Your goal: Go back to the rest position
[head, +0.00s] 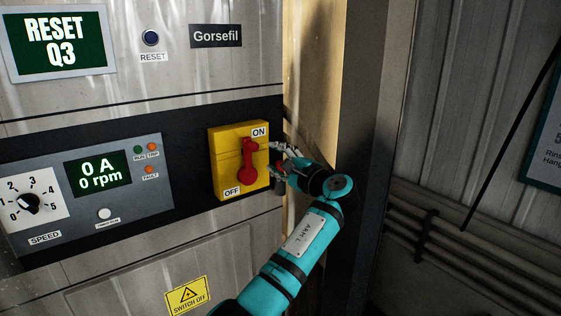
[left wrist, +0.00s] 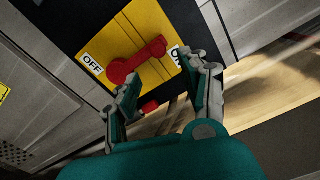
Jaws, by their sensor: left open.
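My left gripper (head: 272,159) is open at the right edge of a yellow switch plate (head: 224,150), in front of the panel. The plate carries a red handle (head: 247,165) that stands nearly upright between the ON and OFF labels. In the left wrist view the open fingers (left wrist: 161,70) point towards the red handle (left wrist: 140,62), with nothing held between them. I cannot tell whether a fingertip touches the handle or plate. My right gripper is not in view.
A display (head: 56,43) reads RESET Q3, beside a dark RESET button (head: 150,38). A lower display (head: 98,174) reads 0 A, 0 rpm, near a speed knob (head: 28,203). A dark post (head: 362,100) stands close behind my left arm. Pipes (head: 470,250) run along the right wall.

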